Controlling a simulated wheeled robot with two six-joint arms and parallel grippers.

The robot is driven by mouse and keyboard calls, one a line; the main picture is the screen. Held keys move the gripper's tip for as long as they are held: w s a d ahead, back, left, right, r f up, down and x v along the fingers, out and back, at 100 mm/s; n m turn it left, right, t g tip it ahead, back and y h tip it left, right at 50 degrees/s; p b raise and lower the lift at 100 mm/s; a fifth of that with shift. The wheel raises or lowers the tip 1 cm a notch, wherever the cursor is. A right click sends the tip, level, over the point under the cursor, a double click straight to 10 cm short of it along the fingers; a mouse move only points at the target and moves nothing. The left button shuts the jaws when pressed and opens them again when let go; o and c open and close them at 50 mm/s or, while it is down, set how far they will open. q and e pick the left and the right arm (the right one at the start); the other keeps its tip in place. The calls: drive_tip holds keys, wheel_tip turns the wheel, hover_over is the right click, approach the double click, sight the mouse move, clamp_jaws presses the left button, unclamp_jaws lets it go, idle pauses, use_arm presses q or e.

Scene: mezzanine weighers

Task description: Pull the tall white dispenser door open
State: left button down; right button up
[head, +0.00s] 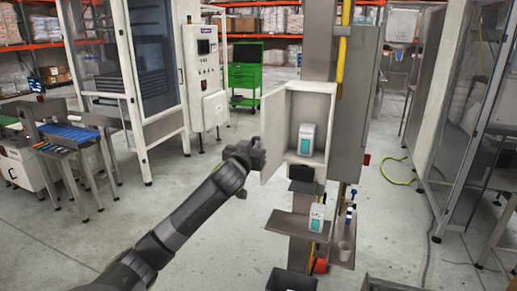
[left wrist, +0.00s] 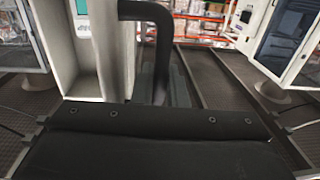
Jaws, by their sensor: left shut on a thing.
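The tall white dispenser cabinet (head: 312,100) is mounted on a grey column. Its white door (head: 272,135) stands open, swung out to the left, and a white and green dispenser (head: 306,140) shows inside. My left gripper (head: 259,155) is at the outer edge of the door. In the left wrist view a dark bent handle (left wrist: 158,45) runs down beside the pale door (left wrist: 106,45), and my gripper is shut on it. My right gripper is not in view.
Below the cabinet, a shelf (head: 290,222) holds another white and green dispenser (head: 317,217). A dark bin (head: 291,283) is lower down. A tall machine with glass doors (head: 150,60) and a green tool cart (head: 246,75) stand behind.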

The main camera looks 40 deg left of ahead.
use_arm(q)
drive_tip(key=shift+a, duration=0.3)
idle(0.4)
drive_tip(key=c, duration=1.8)
unclamp_jaws()
drive_tip(key=shift+w, duration=0.1)
drive_tip(key=shift+b+v, duration=2.25)
drive_tip(key=shift+v, duration=6.45)
drive_tip(key=shift+f, duration=0.1)
